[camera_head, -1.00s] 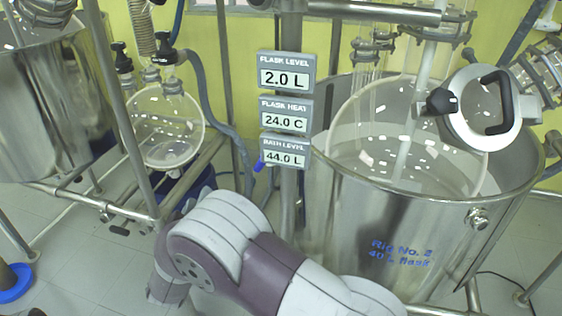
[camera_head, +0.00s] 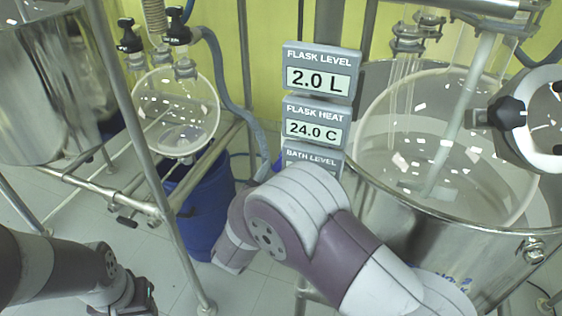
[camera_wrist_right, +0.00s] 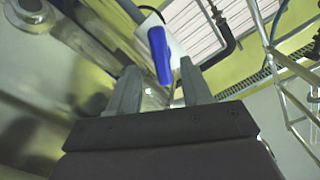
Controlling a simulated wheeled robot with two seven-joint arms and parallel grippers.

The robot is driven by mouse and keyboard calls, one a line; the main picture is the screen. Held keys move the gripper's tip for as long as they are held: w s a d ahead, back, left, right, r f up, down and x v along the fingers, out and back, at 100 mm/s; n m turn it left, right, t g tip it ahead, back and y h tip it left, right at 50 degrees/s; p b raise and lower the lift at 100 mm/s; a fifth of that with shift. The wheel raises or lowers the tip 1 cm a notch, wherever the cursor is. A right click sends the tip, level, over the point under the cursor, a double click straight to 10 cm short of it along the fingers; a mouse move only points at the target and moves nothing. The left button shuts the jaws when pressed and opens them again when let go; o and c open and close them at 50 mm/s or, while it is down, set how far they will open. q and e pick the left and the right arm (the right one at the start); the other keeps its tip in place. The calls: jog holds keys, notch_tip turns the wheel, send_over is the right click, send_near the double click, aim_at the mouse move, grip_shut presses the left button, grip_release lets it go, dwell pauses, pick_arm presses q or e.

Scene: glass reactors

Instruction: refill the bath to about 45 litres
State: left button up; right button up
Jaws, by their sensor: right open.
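The steel bath (camera_head: 440,232) stands on the right with the large glass flask (camera_head: 440,140) inside it. The bath level display (camera_head: 312,157) shows only its top label; my right arm covers its reading. Flask level reads 2.0 L and flask heat 24.0 C. In the right wrist view a blue lever handle (camera_wrist_right: 160,55) lies between the fingers of my right gripper (camera_wrist_right: 158,82), which is open around it; contact cannot be told. The head view hides that gripper behind my arm. My left gripper (camera_head: 135,298) is at the lower left, its jaws unclear.
A second glass flask (camera_head: 176,112) hangs on a steel frame (camera_head: 135,205) at the left, above a blue container (camera_head: 205,215). A steel vessel (camera_head: 50,80) stands at the far left. Grey tiled floor shows between the rigs.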

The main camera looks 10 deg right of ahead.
aim_at(280, 168)
jog(key=x, duration=0.3)
jog(key=shift+w+d+r, duration=0.15)
jog(key=shift+w+d, duration=0.15)
jog(key=shift+w, duration=0.2)
jog(key=shift+s, duration=0.1)
grip_shut()
jog(key=m+b, duration=0.3)
jog(key=b, duration=0.2)
jog(key=m+b, duration=0.4)
jog(key=b, duration=0.1)
jog(key=m+b, duration=0.3)
jog(key=b, duration=0.2)
jog(key=shift+f, duration=0.35)
jog(key=shift+r+m+b, duration=0.3)
jog(key=shift+m+b, duration=0.8)
jog(key=shift+b, duration=0.05)
